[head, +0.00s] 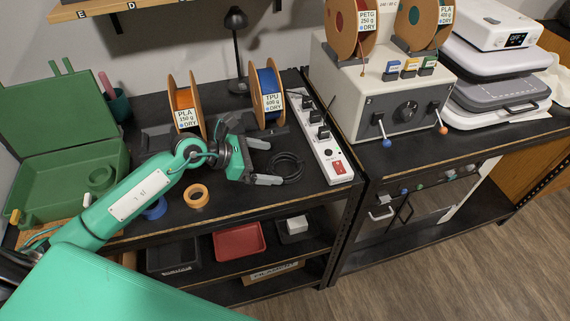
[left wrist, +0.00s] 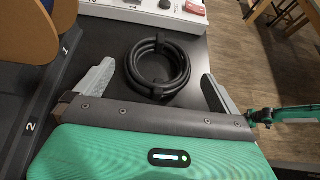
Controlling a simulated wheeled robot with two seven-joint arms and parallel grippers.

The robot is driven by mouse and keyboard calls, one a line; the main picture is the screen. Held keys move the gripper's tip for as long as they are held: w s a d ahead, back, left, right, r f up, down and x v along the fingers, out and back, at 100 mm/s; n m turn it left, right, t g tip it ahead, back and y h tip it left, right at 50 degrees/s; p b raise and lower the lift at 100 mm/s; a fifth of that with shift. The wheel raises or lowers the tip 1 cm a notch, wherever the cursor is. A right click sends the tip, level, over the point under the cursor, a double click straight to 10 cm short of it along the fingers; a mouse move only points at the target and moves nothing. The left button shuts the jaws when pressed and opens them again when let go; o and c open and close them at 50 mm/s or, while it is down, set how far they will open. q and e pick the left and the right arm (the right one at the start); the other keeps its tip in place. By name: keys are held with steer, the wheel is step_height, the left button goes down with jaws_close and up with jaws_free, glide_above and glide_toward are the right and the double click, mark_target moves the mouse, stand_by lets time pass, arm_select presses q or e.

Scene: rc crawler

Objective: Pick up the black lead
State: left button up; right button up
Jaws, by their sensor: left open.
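The black lead (head: 287,167) lies coiled on the dark bench top, left of the white power strip. In the left wrist view the coil (left wrist: 157,67) is a round loop of several turns with black ties. My left gripper (head: 266,162) is open and empty, with its fingers pointing at the lead. In the left wrist view the grey fingers of the gripper (left wrist: 158,78) stand apart, one on each side of the coil. I cannot tell whether they touch it. My right gripper cannot be made out.
The white power strip (head: 325,150) with plugs and a red switch stands just beyond the lead. Spools labelled PLA (head: 184,105) and TPU (head: 268,92) stand behind. An orange tape roll (head: 196,196) and green case (head: 70,180) are left. The bench's front edge is near.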

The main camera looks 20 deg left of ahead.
mark_target(280, 162)
arm_select(q)
steer(key=p+x, duration=0.1)
steer(key=x, duration=0.2)
steer(key=shift+w+d+r, duration=0.1)
steer(key=shift+w+d, duration=0.05)
steer(key=shift+w+d+f+p, duration=0.15)
steer(key=shift+d+f+p, duration=0.15)
steer(key=shift+c, duration=0.7)
steer(key=c, duration=0.6)
arm_select(e)
steer(key=shift+s+a+r, duration=0.1)
steer(key=shift+s+r, duration=0.2)
steer(key=shift+r, duration=0.2)
steer(key=shift+s+a+r, duration=0.1)
steer(key=shift+s+r, duration=0.2)
steer(key=shift+r, duration=0.2)
